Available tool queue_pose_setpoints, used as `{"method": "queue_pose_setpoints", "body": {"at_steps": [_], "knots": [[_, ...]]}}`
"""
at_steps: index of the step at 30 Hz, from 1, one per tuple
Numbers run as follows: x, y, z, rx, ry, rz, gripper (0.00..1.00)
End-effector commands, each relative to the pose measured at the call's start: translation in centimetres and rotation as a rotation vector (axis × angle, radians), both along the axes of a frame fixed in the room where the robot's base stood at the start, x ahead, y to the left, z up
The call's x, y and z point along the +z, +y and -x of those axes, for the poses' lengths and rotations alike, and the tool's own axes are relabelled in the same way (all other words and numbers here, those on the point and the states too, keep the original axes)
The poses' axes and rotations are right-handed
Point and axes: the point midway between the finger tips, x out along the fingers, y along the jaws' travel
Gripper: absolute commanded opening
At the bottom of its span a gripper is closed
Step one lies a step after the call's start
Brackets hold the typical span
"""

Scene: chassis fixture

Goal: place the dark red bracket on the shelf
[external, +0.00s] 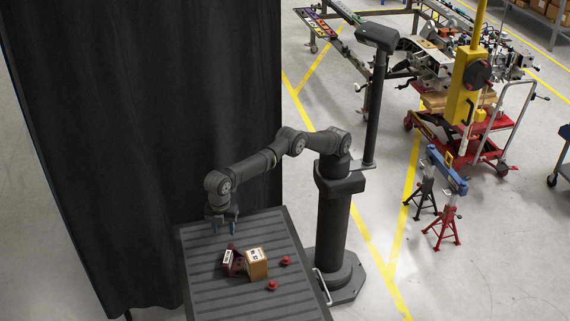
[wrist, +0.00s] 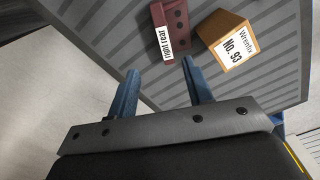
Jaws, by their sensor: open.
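The dark red bracket (external: 237,266) lies on the ribbed grey table (external: 205,290), close beside a box. In the wrist view the bracket (wrist: 179,22) shows dark holes and a white label reading "right rear". My gripper (external: 224,228) is above the far end of the table, behind the bracket in the external view. In the wrist view my gripper (wrist: 160,68) has its two blue fingers apart with nothing between them, and the bracket is ahead of the tips.
An orange-brown box (external: 257,265) stands right of the bracket; its label in the wrist view (wrist: 228,38) reads "Wrenlix NO. 93". Two red knob-like parts (external: 286,260) (external: 271,286) lie to its right. A black curtain (external: 150,130) hangs behind the table. The table's left side is clear.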

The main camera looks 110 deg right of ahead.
Motion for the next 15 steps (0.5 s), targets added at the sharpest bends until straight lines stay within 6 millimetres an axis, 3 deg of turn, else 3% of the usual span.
{"method": "queue_pose_setpoints", "body": {"at_steps": [15], "knots": [[-9.4,0.0,0.1,-0.002,0.000,0.001,0.46]]}}
